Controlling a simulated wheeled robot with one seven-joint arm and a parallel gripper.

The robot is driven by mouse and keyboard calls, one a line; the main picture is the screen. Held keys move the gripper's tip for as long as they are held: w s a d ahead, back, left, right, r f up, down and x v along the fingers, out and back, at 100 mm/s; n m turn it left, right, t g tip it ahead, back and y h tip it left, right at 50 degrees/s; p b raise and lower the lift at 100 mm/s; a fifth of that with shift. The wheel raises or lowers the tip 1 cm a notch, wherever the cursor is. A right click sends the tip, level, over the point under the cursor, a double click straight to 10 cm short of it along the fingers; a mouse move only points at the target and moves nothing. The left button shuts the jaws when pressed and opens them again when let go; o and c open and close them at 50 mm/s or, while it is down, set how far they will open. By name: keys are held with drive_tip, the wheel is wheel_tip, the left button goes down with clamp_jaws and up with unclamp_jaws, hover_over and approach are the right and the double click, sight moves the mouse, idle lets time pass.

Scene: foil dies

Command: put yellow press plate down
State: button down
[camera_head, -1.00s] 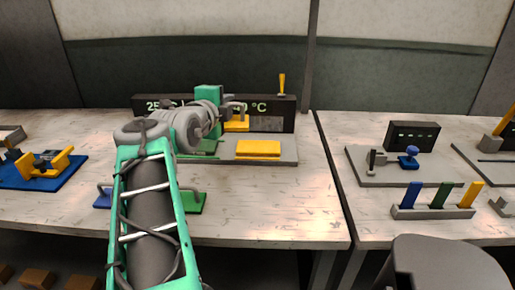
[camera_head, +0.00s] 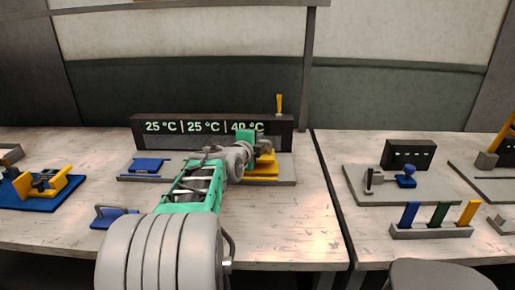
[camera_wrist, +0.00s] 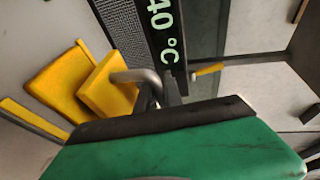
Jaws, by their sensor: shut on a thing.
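My gripper (camera_head: 262,147) is shut on the grey handle (camera_wrist: 137,77) of the yellow press plate (camera_head: 266,158). In the wrist view the yellow press plate (camera_wrist: 108,86) hangs from the handle at the fingertips. It is above a yellow lower block (camera_head: 262,173) at the right end of the grey press base. In the wrist view the lower block (camera_wrist: 52,88) shows partly covered by the plate and turned differently from it. I cannot tell whether the two touch.
A display bar (camera_head: 190,126) stands right behind, with a yellow lever (camera_head: 279,103) on it. A blue block (camera_head: 147,165) is on the base's left. A blue handled plate (camera_head: 113,216) lies in front. My arm hides the middle. The table's right front is clear.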

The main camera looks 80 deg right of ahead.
drive_tip(key=shift+f, duration=1.25)
drive_tip(key=shift+f, duration=0.1)
drive_tip(key=c, duration=1.9)
unclamp_jaws()
drive_tip(key=shift+f, duration=0.15)
drive_tip(key=shift+c, duration=0.2)
drive_tip(key=o, duration=0.4)
drive_tip(key=shift+o, duration=0.2)
drive_tip(key=shift+a, duration=0.1)
drive_tip(key=shift+w+a+r, duration=0.1)
drive_tip(key=shift+a+r, duration=0.05)
drive_tip(key=shift+r, duration=0.05)
drive_tip(key=v, duration=1.1)
drive_tip(key=shift+a+b, duration=0.35)
drive_tip(key=shift+b, duration=0.05)
